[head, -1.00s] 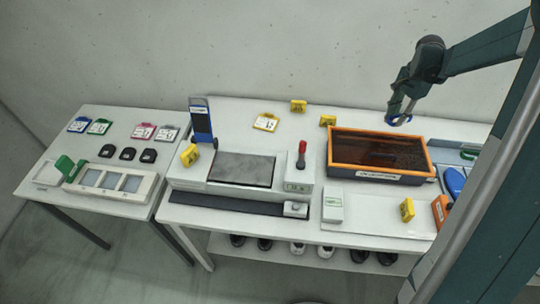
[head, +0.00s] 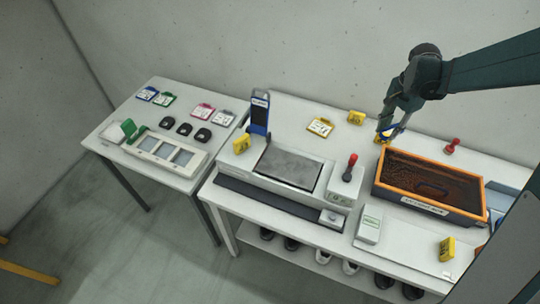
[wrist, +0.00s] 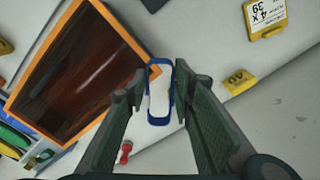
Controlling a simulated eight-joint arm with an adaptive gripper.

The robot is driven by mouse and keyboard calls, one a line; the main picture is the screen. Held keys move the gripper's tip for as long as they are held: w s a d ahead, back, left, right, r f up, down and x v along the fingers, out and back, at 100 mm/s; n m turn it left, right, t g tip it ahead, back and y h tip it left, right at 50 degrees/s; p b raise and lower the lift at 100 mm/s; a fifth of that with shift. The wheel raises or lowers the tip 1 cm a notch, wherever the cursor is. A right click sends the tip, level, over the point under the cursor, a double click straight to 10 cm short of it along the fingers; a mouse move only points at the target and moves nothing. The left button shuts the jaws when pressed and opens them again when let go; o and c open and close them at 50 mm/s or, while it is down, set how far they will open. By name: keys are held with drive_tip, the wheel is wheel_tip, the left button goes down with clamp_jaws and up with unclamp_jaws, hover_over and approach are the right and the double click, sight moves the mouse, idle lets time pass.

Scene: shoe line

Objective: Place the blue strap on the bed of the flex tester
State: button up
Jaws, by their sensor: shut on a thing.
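The blue strap (wrist: 151,92), a narrow loop with a blue rim and pale middle, is between the fingers of my gripper (wrist: 160,88) in the wrist view. In the head view my gripper (head: 390,131) is shut on the strap, in the air near the back left corner of the orange-rimmed box. The strap is small and partly hidden there. The flex tester (head: 325,205) stands to the left of the gripper. Its flat grey bed (head: 288,168) looks bare. A red-knobbed lever (head: 350,166) stands at its right end.
The orange-rimmed box (head: 404,203) has a dark interior with a loop shape in it. A blue upright panel (head: 260,113) stands at the tester's back left. Yellow blocks (head: 356,117), a yellow-framed card (head: 320,127) and a red-topped piece (head: 452,145) are nearby. A white box (head: 369,229) stands in front.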

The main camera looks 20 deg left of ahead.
drive_tip(key=s+a+r+n, duration=0.1)
drive_tip(key=s+a, duration=0.2)
drive_tip(key=a, duration=0.4)
drive_tip(key=s+a+n+p, duration=0.1)
drive_tip(key=s+a+n, duration=0.1)
drive_tip(key=s+a, duration=0.3)
drive_tip(key=s+a+r+n, duration=0.1)
drive_tip(key=s+a, duration=0.1)
drive_tip(key=a, duration=0.6)
wheel_tip(320, 180, up, 2)
drive_tip(key=n+p, duration=0.2)
drive_tip(key=n, duration=0.2)
hover_over(273, 167)
drive_tip(key=shift+r, duration=0.1)
drive_tip(key=shift+f, duration=2.95)
drive_tip(key=shift+f, duration=0.1)
drive_tip(key=shift+f, duration=1.95)
drive_tip(key=shift+f, duration=0.2)
